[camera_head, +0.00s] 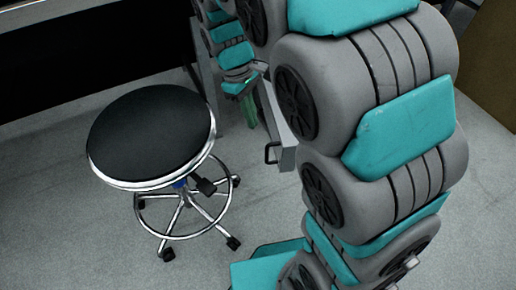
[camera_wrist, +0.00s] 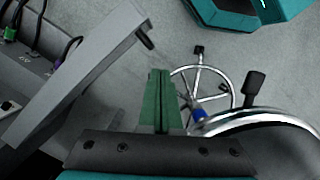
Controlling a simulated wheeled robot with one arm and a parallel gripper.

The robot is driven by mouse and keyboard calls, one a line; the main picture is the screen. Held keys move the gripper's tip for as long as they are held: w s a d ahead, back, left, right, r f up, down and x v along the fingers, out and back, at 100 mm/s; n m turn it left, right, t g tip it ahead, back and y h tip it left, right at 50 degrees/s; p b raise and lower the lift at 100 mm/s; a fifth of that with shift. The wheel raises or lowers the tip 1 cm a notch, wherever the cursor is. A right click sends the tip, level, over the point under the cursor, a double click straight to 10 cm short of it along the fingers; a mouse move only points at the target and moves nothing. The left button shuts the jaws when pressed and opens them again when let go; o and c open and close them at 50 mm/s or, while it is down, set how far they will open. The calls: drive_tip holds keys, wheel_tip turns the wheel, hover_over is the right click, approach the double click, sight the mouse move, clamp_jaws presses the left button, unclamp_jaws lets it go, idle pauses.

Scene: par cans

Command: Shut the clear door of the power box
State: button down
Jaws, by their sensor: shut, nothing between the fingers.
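The power box (camera_wrist: 22,68) is at the left edge of the wrist view, with cables and sockets on its face. A grey, framed panel with a black handle, which looks like the door (camera_wrist: 85,70), stands out from the box at an angle, open. It looks grey rather than clear here. In the head view the door (camera_head: 287,155) shows partly behind my arm, its handle at its lower left. My gripper (camera_wrist: 160,74) has green fingers pressed together, empty, to the right of the door's handle and apart from it. The fingers (camera_head: 249,112) also show in the head view.
A black round stool (camera_head: 150,135) with a chrome foot ring and castors stands on the grey floor left of the door. Its seat rim (camera_wrist: 262,118) and base are close to my gripper's right in the wrist view. Open floor (camera_head: 60,230) lies at the front left.

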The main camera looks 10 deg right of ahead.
drive_tip(key=w+a+f+n, duration=0.2)
drive_tip(key=w+a+f, duration=0.1)
drive_tip(key=w, duration=0.1)
drive_tip(key=s+d+f+b, duration=0.1)
drive_tip(key=d+f, duration=0.1)
drive_tip(key=f, duration=0.3)
drive_tip(key=s+d+f+b, duration=0.1)
drive_tip(key=s+d+f, duration=0.1)
drive_tip(key=f, duration=0.3)
drive_tip(key=shift+s+d+b, duration=0.3)
drive_tip(key=shift+d+b, duration=0.05)
drive_tip(key=shift+d, duration=0.1)
drive_tip(key=shift+f, duration=0.1)
